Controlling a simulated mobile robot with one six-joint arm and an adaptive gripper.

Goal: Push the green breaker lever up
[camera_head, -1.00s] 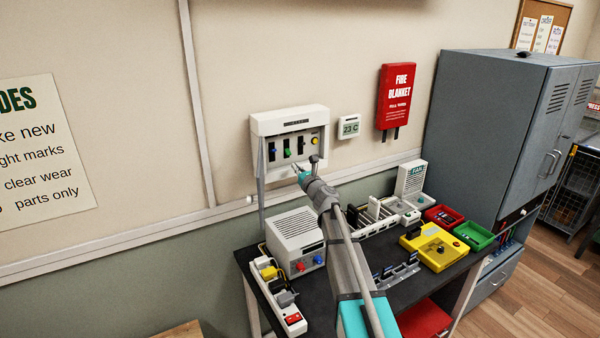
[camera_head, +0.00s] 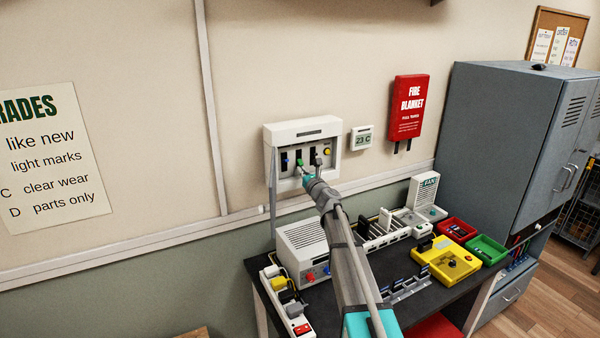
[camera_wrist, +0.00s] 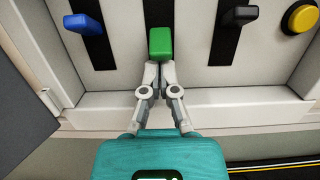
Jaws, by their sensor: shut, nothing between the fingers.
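The white breaker panel (camera_head: 333,134) is on the wall above the bench, with its door hanging open at the left. In the wrist view the green lever (camera_wrist: 161,44) sits in the middle dark slot, with more slot showing above it. My gripper (camera_wrist: 153,66) is shut and empty, its fingertips right at the lower edge of the green lever; they look to be touching it. In the head view the green lever (camera_head: 300,162) shows just above my gripper (camera_head: 306,176), and my arm comes up from below.
A blue lever (camera_wrist: 83,24) is left of the green one. A dark lever (camera_wrist: 239,15) and a yellow round button (camera_wrist: 300,17) are to the right. The panel's bottom ledge (camera_wrist: 240,110) runs below my fingers.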

